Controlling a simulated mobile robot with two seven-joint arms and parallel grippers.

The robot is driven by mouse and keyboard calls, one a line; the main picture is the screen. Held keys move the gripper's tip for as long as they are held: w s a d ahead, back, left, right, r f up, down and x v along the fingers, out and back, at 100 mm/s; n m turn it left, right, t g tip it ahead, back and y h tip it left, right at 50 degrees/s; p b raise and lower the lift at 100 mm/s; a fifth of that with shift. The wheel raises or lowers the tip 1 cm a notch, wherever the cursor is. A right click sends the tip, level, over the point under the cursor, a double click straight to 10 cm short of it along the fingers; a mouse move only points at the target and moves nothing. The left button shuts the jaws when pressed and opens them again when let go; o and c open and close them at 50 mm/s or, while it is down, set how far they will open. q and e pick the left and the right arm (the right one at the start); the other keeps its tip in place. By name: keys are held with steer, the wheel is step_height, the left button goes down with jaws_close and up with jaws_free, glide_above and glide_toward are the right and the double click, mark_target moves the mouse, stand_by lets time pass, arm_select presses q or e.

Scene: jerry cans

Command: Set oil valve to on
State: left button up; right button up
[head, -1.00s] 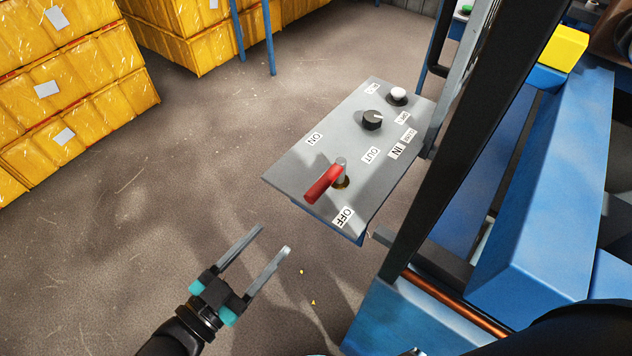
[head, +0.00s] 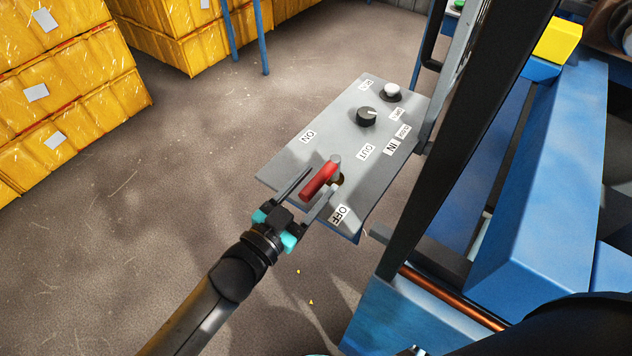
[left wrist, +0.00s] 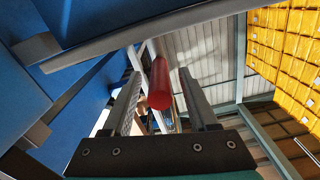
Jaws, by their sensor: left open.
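The oil valve's red handle (head: 319,180) sits on the grey control panel (head: 290,169), joined to a metal stem. It points down-left, with the ON label (head: 307,136) above it and the OFF label (head: 339,213) below. My left gripper (head: 306,190) is open, its two fingers on either side of the handle's outer end. In the left wrist view the red handle (left wrist: 160,86) shows between the two fingers (left wrist: 163,105), with gaps that look clear on both sides. My right gripper is not in view.
A dark post (head: 455,130) and blue machine frame (head: 550,180) stand to the right. Yellow wrapped stacks (head: 70,85) stand at the back left. Open floor lies left of the panel.

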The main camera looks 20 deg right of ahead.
arm_select(q)
steer(key=shift+w+d, duration=0.25)
steer(key=shift+d, duration=0.1)
jaws_close()
stand_by(0.3)
stand_by(0.9)
